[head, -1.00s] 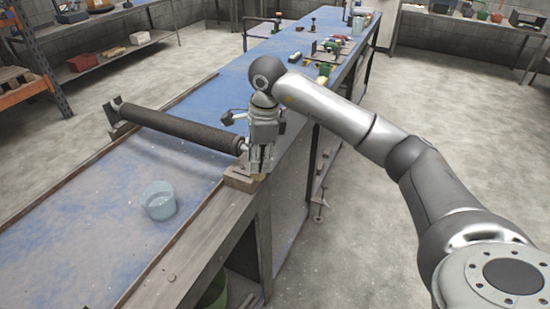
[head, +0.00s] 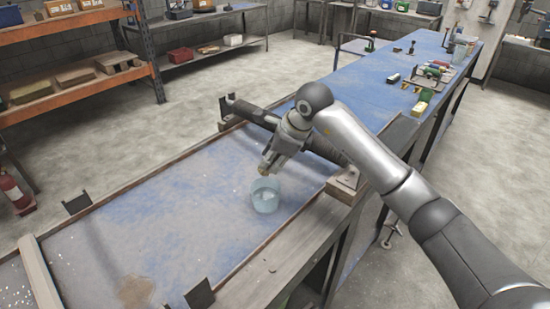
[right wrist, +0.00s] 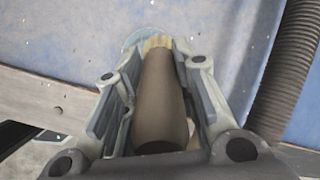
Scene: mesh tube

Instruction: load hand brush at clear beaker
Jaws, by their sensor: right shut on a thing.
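My right gripper (head: 279,158) is shut on the hand brush and holds it just above the clear beaker. In the head view only a small tan end of the hand brush (head: 264,169) shows below the fingers. In the right wrist view its brown handle (right wrist: 160,100) lies between the fingers (right wrist: 153,70), with pale bristles at the far end. The clear beaker (head: 265,201) stands upright on the blue bench surface, under and slightly in front of the gripper. In the right wrist view its rim (right wrist: 133,36) shows partly behind the bristles. My left gripper is out of view.
A dark mesh roller (head: 325,147) spans the bench (head: 150,245) behind the beaker, partly hidden by my arm. A wooden block (head: 343,186) sits at the bench's right edge. Tools stand farther along the bench. The blue surface left of the beaker is clear.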

